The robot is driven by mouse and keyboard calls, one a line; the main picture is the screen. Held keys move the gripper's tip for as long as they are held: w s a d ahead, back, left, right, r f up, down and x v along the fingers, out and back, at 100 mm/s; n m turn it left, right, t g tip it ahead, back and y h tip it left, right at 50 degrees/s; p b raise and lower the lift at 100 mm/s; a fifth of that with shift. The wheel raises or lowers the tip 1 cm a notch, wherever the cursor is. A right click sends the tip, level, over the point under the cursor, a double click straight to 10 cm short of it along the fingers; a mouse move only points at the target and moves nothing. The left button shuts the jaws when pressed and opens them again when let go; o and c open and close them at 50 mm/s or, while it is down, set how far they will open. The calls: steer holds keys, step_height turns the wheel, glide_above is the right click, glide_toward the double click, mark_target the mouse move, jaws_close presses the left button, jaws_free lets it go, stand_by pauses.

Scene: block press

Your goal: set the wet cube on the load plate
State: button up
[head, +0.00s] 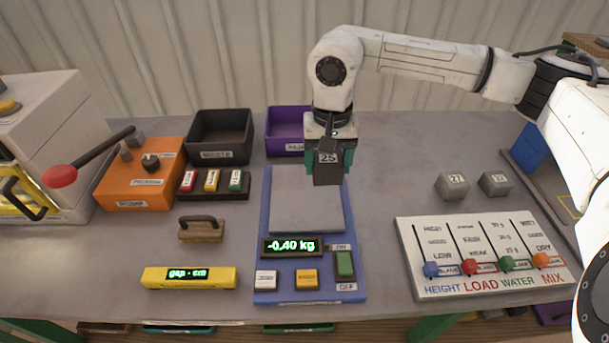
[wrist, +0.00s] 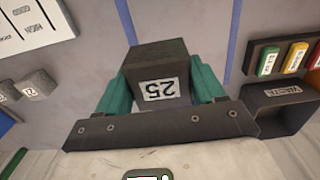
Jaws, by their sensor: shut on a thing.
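A dark grey cube labelled 25 (head: 327,168), darker than the other cubes, is held between the green fingers of my gripper (head: 330,163). In the wrist view the cube (wrist: 160,70) shows with a green finger on each side. In the head view it overlaps the back right part of the grey plate (head: 300,205) on the blue scale (head: 262,230). It appears to be above the plate; the height of any gap is hard to tell. The scale's display (head: 291,247) reads -0.40 kg.
Two lighter grey cubes (head: 453,186) (head: 495,183) stand at the right, behind a slider panel (head: 480,255). Black (head: 220,130) and purple (head: 285,128) bins stand at the back. An orange box (head: 140,180), a brush (head: 201,229) and a yellow gauge (head: 188,278) are at the left.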

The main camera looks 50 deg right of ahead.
steer(key=w+f, duration=0.2)
steer(key=f, duration=0.1)
steer(key=w+f+p, duration=0.1)
steer(key=w+f, duration=0.2)
steer(key=shift+w, duration=0.2)
steer(key=shift+f+p, duration=0.35)
steer(key=shift+f, duration=1.3)
steer(key=shift+f, duration=0.2)
steer(key=o, duration=1.6)
steer(key=shift+c, duration=0.2)
steer(key=shift+r, duration=0.15)
steer(key=shift+r, duration=0.2)
step_height(320, 180, up, 12)
steer(key=b, duration=0.2)
steer(key=shift+f, duration=0.1)
